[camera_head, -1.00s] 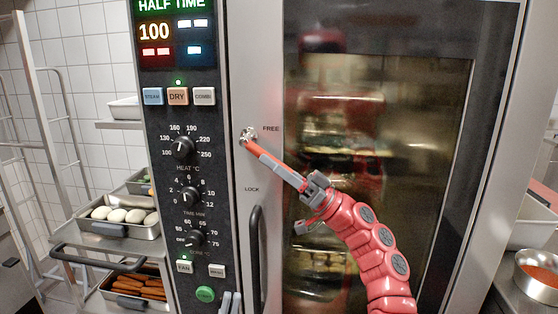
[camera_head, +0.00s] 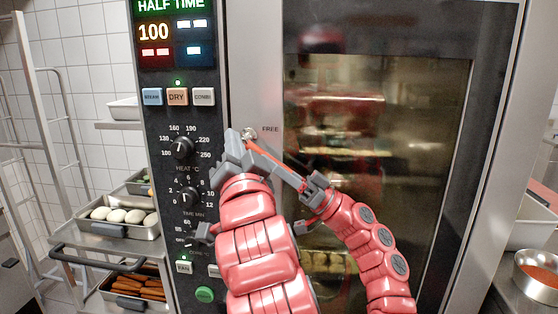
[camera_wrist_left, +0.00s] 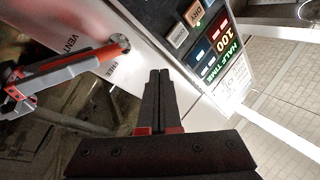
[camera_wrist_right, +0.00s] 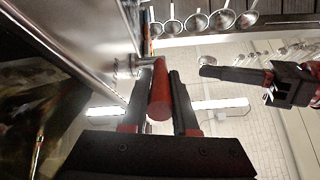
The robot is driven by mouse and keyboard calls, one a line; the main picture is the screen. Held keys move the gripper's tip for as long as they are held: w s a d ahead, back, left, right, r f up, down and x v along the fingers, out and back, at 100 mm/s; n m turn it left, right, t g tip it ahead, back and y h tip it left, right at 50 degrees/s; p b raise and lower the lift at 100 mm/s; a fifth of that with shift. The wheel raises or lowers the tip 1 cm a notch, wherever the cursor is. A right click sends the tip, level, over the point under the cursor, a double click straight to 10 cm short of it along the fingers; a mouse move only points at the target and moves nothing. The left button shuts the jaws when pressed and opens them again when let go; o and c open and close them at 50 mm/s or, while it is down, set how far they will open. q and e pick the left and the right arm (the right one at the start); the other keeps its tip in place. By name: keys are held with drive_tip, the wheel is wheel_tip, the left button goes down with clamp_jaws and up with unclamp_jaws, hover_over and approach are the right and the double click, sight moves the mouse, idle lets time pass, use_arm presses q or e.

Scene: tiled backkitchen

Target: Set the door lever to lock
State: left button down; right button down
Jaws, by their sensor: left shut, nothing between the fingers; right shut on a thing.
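The red door lever (camera_head: 262,150) slants down and right from its round metal hub (camera_head: 249,133) on the oven door, below the FREE label. My right gripper (camera_head: 282,169) is shut on the lever; the right wrist view shows the red handle (camera_wrist_right: 160,93) between its fingers. My left gripper (camera_head: 234,140) is shut and empty, close to the hub on its left side. In the left wrist view its fingertips (camera_wrist_left: 160,74) are together, apart from the lever. The left arm hides the LOCK label and the door handle in the head view.
The oven control panel (camera_head: 180,120) with knobs and buttons stands left of the door. A pan of red food (camera_head: 540,270) is at right. Ladles (camera_wrist_right: 197,22) hang in the right wrist view.

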use_arm(q)
drive_tip(key=s+d+f+m+g+h, duration=0.2)
drive_tip(key=s+d+m+g+h, duration=0.15)
drive_tip(key=s+d+h, duration=0.35)
drive_tip(key=w+f, duration=0.3)
drive_tip(key=w, duration=0.9)
drive_tip(key=shift+d, duration=0.35)
drive_tip(key=shift+f, duration=0.2)
